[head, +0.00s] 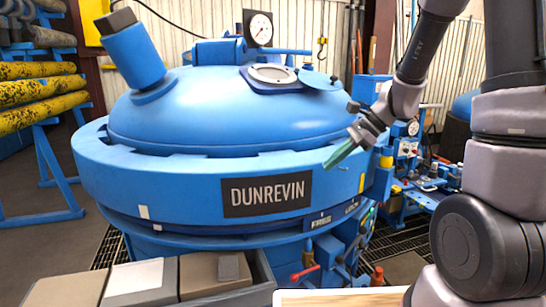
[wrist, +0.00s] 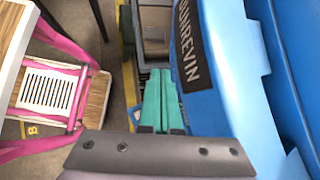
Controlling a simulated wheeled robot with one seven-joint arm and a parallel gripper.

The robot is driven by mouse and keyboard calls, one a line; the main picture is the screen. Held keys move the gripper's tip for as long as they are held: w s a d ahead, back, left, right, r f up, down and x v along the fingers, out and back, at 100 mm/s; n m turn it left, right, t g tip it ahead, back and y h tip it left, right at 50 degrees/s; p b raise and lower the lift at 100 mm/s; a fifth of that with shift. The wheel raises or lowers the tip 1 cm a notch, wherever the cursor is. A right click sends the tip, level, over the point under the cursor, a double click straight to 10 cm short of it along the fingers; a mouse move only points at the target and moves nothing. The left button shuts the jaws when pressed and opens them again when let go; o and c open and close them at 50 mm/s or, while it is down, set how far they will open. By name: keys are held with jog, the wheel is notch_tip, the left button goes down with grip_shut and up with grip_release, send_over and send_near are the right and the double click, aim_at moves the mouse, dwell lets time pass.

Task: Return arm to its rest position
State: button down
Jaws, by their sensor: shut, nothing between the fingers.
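My gripper (head: 340,155) is in the head view, in front of the right part of the blue furnace (head: 200,190). Its green fingers point down and to the left and are shut together with nothing between them. In the wrist view the shut green fingers (wrist: 164,100) lie beside the furnace wall (wrist: 228,85). I cannot tell whether they touch it. My arm reaches in from the right side of the head view.
Boxes in a grey tray (head: 262,275) stand at the front left, and a wooden board (head: 340,298) lies at the bottom. Valves with a red handle (head: 305,272) sit low on the furnace. A rack with yellow pipes (head: 40,95) stands left. A slotted white panel (wrist: 48,92) shows in the wrist view.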

jog(key=s+d+r+n+t+h, duration=0.3)
jog(key=s+r+n, duration=0.3)
jog(key=r, duration=0.3)
jog(key=s+d+r+n+t+h, duration=0.3)
jog(key=s+d+r+n, duration=0.3)
jog(key=r, duration=0.3)
jog(key=shift+s, duration=0.9)
